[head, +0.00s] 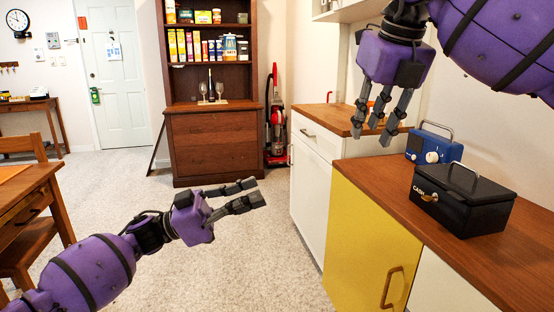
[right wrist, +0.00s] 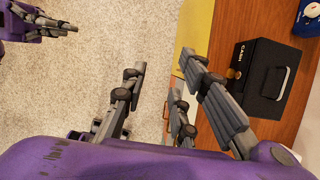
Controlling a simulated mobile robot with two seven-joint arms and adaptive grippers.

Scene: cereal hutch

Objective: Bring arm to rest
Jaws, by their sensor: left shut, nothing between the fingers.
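My left arm comes in from the lower left in the head view, and its gripper (head: 258,192) is held out over the carpet with its fingers pointing right. It is shut and empty. It also shows at the top left of the right wrist view (right wrist: 70,27). My right arm comes in from the upper right, and its gripper (head: 376,128) hangs with its fingers pointing down near the wooden counter. Its fingers are spread, with nothing between them. In the right wrist view the fingers (right wrist: 175,85) stand apart over the carpet and the counter edge.
A black cash box (head: 463,200) and a blue radio (head: 429,143) stand on the counter (head: 400,190), right of my right gripper. A brown hutch (head: 215,140) with food boxes stands at the back. A wooden table (head: 22,205) and chair are at left. Open carpet (head: 255,240) lies between.

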